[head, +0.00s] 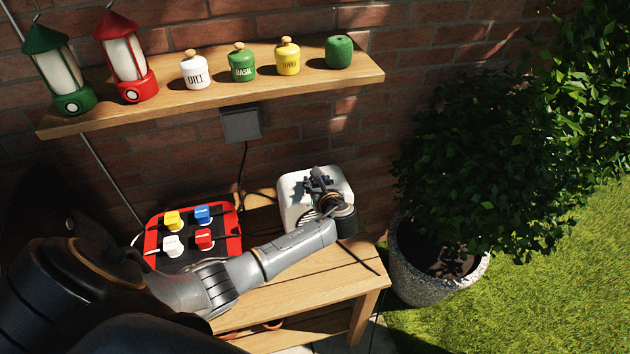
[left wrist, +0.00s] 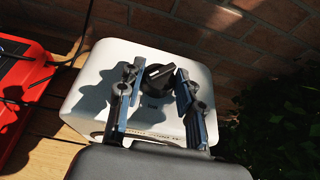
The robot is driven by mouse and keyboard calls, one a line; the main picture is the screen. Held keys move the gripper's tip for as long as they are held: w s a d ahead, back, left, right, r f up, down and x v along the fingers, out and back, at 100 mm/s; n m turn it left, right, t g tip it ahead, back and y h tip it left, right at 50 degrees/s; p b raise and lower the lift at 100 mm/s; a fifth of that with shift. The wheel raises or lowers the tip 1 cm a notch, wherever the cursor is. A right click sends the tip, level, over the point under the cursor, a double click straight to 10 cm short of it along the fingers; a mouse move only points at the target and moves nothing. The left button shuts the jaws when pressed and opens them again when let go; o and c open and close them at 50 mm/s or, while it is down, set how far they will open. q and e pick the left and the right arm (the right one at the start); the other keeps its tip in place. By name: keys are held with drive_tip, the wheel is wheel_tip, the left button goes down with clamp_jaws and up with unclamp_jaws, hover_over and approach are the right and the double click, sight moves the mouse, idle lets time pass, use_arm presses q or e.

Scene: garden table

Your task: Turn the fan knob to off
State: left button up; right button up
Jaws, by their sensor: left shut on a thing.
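The fan is a white rounded box (head: 289,190) at the right part of the wooden table; it also fills the middle of the left wrist view (left wrist: 93,72). A black round knob (left wrist: 158,77) with a raised grip bar sits on its top face. My left gripper (head: 318,181) reaches over the box from the left. In the left wrist view its two fingers (left wrist: 160,74) stand on either side of the knob and are shut on it. The knob is hidden by the gripper in the head view. My right gripper is not in view.
A red-rimmed panel (head: 237,243) with yellow, blue, white and red knobs lies left of the fan, under my arm. A shelf (head: 362,77) with lanterns and jars hangs above. A potted bush (head: 408,276) stands right of the table (head: 300,290).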

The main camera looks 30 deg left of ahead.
use_arm(q)
drive_tip(key=shift+w+d+f+n+g+y+b, duration=0.1)
drive_tip(key=shift+w+d+n+g+y+b, duration=0.1)
drive_tip(key=shift+n+g+y+b, duration=0.55)
drive_tip(key=shift+w+f+n+g+y+b, duration=0.1)
drive_tip(key=shift+n+g+y+b, duration=0.3)
drive_tip(key=shift+n+g, duration=0.75)
drive_tip(key=n+g+b, duration=0.2)
drive_tip(key=b, duration=0.2)
drive_tip(key=n+g+b, duration=0.2)
drive_tip(key=g+b, duration=0.1)
drive_tip(key=b, duration=0.2)
drive_tip(key=n+g+b, duration=0.3)
drive_tip(key=b, duration=0.2)
drive_tip(key=shift+w+f+y, duration=0.1)
drive_tip(key=shift+w+y, duration=0.25)
drive_tip(key=shift+w, duration=0.05)
drive_tip(key=shift+r+n+g+b, duration=0.2)
drive_tip(key=shift+n+g+b, duration=0.25)
drive_tip(key=shift+b, duration=0.85)
drive_tip(key=o, duration=1.1)
drive_tip(key=shift+a, duration=0.1)
drive_tip(key=shift+o, duration=0.2)
drive_tip(key=shift+r, duration=0.15)
